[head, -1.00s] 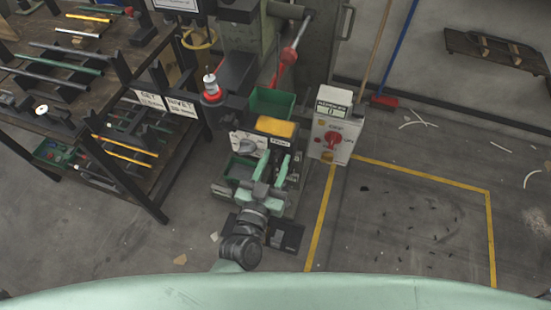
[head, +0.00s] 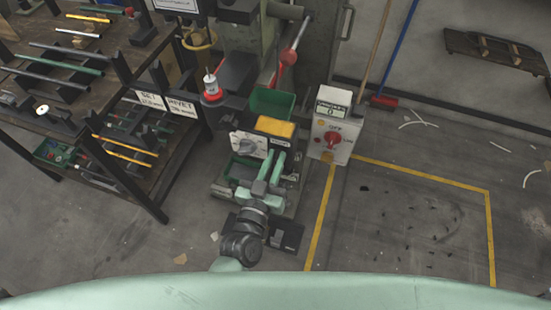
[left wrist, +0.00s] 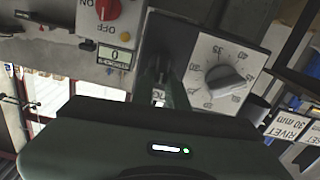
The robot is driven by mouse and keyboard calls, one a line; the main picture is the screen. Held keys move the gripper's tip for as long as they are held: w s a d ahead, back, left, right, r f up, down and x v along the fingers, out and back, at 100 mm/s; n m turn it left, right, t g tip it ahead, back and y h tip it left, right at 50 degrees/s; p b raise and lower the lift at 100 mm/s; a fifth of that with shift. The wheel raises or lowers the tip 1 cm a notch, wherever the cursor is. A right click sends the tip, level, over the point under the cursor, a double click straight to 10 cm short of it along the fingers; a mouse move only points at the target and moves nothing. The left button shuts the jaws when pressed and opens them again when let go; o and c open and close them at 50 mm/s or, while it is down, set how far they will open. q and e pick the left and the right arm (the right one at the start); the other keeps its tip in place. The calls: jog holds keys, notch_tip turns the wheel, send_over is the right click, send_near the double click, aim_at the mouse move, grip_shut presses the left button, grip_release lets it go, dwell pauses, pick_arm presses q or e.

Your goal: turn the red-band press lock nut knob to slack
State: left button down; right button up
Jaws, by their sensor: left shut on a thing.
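The press stands in the middle of the head view, with a red band (head: 211,97) at its upper left. Its white dial plate (head: 236,143) carries a dark pointer knob (head: 247,147); the left wrist view shows this pointer knob (left wrist: 225,81) on a numbered scale. My left gripper (head: 273,157) reaches the press front just right of the dial. Its green fingers (left wrist: 171,88) are beside the dial plate in the left wrist view, shut on a small dark part, apparently the lock nut knob. The fingers mostly hide that part, so its turn position cannot be read. My right gripper is not in view.
A control box (head: 331,137) with a red switch stands right of the press. A yellow block (head: 276,127) and a green bin (head: 272,102) sit behind the gripper. A rack of rods (head: 125,150) stands left. Yellow-lined floor at right is mostly clear.

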pick_arm(q)
jog(key=n, duration=0.4)
jog(key=shift+w+a+f+p, duration=0.1)
jog(key=shift+a+p, duration=0.15)
jog(key=shift+p, duration=0.15)
jog(key=shift+w+a+f+n+b, duration=0.15)
jog(key=shift+f+n+b, duration=0.15)
jog(key=shift+n, duration=1.75)
jog(key=shift+s+a+f+n+b, duration=0.15)
jog(key=shift+n+b, duration=0.15)
jog(key=shift+n, duration=1.7)
jog(key=shift+w+a+f+n+b, duration=0.15)
jog(key=shift+f+n+b, duration=0.15)
jog(key=shift+n, duration=1.75)
jog(key=c, duration=1.4)
grip_release()
